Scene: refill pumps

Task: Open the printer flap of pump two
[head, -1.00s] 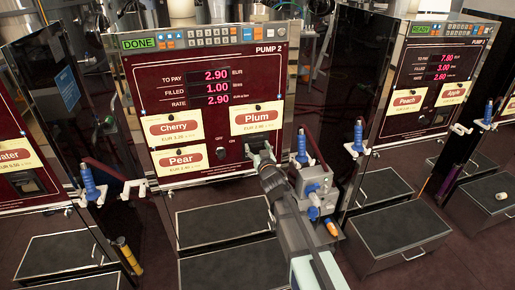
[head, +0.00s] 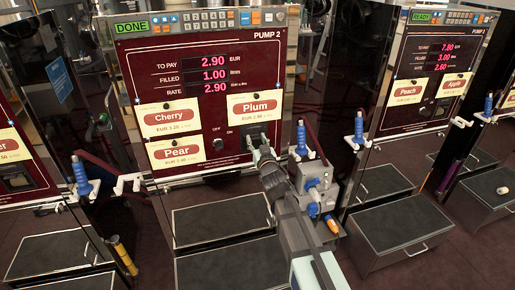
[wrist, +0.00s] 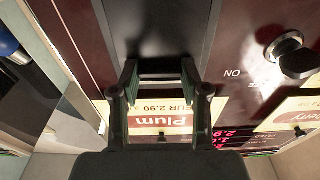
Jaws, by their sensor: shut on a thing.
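Pump two (head: 200,100) has a maroon front with a lit DONE display and Cherry, Plum and Pear labels. Its printer flap (wrist: 168,30) is a dark panel at the top middle of the upside-down wrist view. In the head view the flap is mostly hidden by my gripper (head: 260,143), just below the Plum label (head: 254,107). In the wrist view my gripper (wrist: 160,82) has one finger on each side of the flap's lower edge and is shut on it. How far the flap is swung out I cannot tell.
A grey valve unit (head: 315,185) with a blue-handled nozzle (head: 301,140) stands close to the right of my arm. Another pump (head: 425,90) is at right. Black-topped steps (head: 225,215) lie below.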

